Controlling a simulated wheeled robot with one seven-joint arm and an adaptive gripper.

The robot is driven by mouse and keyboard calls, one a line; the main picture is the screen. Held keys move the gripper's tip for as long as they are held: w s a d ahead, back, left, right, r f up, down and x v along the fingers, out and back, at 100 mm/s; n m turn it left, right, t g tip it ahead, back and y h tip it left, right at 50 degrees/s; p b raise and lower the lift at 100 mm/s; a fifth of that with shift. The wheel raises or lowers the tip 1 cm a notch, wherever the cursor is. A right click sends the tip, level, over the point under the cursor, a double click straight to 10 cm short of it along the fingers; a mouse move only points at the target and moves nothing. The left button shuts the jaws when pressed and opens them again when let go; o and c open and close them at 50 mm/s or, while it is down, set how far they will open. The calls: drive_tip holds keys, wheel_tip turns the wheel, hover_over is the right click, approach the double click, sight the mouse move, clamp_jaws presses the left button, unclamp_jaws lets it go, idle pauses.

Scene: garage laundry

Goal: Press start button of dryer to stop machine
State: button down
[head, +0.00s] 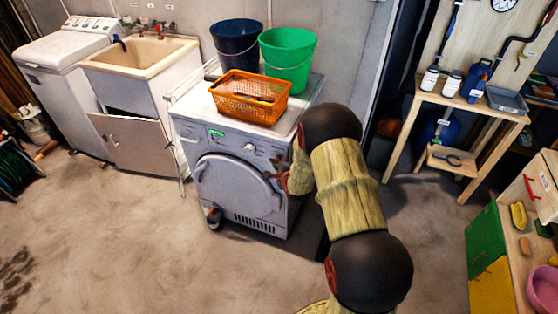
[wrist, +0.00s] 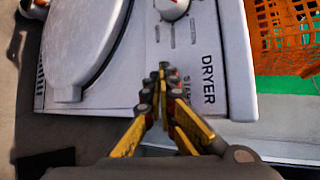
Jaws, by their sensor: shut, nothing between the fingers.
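The dryer (head: 207,165) is a white front-loading machine in the middle of the head view, with a green lit display (head: 216,133) and a round knob (head: 249,147). In the wrist view its panel (wrist: 226,50) reads "DRYER", with a partly covered label beginning "STA" beside my fingers. My gripper (wrist: 166,78) is shut and empty, its yellow and grey fingers over the panel below the knob (wrist: 172,8). The start button itself is hidden or cannot be made out. I cannot tell whether the fingertips touch the panel. In the head view my gripper (head: 277,167) is at the dryer's right front.
An orange basket (head: 240,107), a green bucket (head: 287,58) and a dark blue bucket (head: 236,42) are on top of the dryer. A sink cabinet (head: 127,137) and a white washer (head: 62,50) stand left. A wooden workbench (head: 470,104) stands right.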

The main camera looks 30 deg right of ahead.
drive_tip(key=shift+s+a, duration=0.45)
drive_tip(key=shift+a, duration=0.1)
drive_tip(key=s+a, duration=0.1)
drive_tip(key=a, duration=0.1)
drive_tip(key=s+a, duration=0.2)
drive_tip(key=shift+p, duration=0.3)
idle(0.9)
